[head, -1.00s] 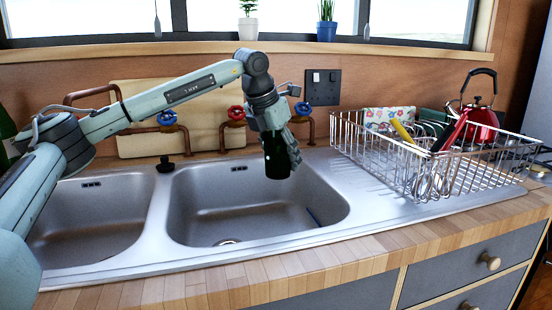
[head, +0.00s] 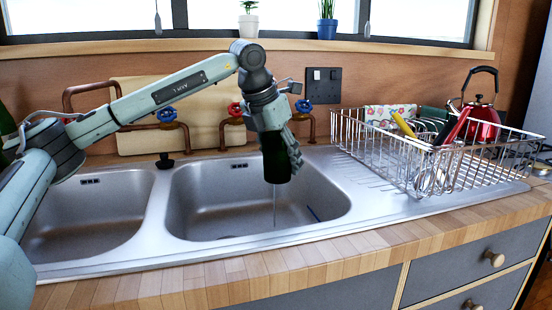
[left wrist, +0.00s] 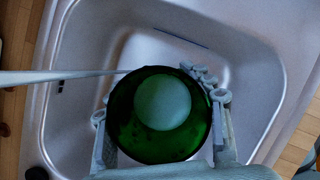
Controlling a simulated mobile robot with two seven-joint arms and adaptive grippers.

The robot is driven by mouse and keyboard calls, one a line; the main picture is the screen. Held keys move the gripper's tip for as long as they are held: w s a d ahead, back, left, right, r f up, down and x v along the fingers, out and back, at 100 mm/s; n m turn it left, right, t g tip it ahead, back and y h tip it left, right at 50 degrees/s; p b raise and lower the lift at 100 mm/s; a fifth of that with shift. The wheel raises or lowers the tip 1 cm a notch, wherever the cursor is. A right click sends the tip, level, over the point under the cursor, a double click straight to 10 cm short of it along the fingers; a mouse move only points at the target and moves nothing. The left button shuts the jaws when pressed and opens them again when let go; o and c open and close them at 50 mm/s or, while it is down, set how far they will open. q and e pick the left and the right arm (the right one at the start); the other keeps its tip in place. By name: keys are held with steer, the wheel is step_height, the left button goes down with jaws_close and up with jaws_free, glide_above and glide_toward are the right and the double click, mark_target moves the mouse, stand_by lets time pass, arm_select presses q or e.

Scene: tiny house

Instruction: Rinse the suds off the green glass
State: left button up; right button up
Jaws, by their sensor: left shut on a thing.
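The green glass (head: 276,165) hangs over the right-hand sink basin (head: 200,205). My left gripper (head: 283,140) is shut around it from above. A thin stream of water (head: 275,206) falls from below the glass into the basin. In the left wrist view the glass (left wrist: 130,140) sits between the fingers (left wrist: 164,125), with a pale round patch in its middle. I cannot tell whether that is its base or its contents. A pale streak (left wrist: 60,76) reaches its edge from the left, likely water. No suds can be made out. My right gripper is not in view.
Copper pipes with a blue tap handle (head: 166,114), a red one (head: 235,109) and another blue one (head: 304,106) stand behind the sink. A wire dish rack (head: 385,155) with utensils is on the right. A red kettle (head: 484,118) stands behind it.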

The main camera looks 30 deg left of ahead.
mark_target(277, 157)
arm_select(q)
steer(key=shift+s+d+b, duration=0.3)
steer(key=shift+s+d, duration=0.05)
steer(key=shift+s, duration=0.5)
steer(key=shift+s+d+b, duration=0.3)
steer(key=shift+s+d, duration=0.05)
steer(key=shift+s, duration=0.5)
steer(key=shift+r, duration=0.1)
steer(key=shift+s+d+r+p, duration=0.25)
steer(key=shift+s+d+r, duration=0.1)
steer(key=shift+s+r, duration=0.45)
steer(key=shift+s+d+r+p, duration=0.25)
steer(key=shift+s+d+r, duration=0.1)
steer(key=shift+s+r, duration=0.45)
steer(key=shift+s+d+r, duration=0.25)
steer(key=shift+s+r, duration=0.1)
steer(key=shift+s, duration=0.35)
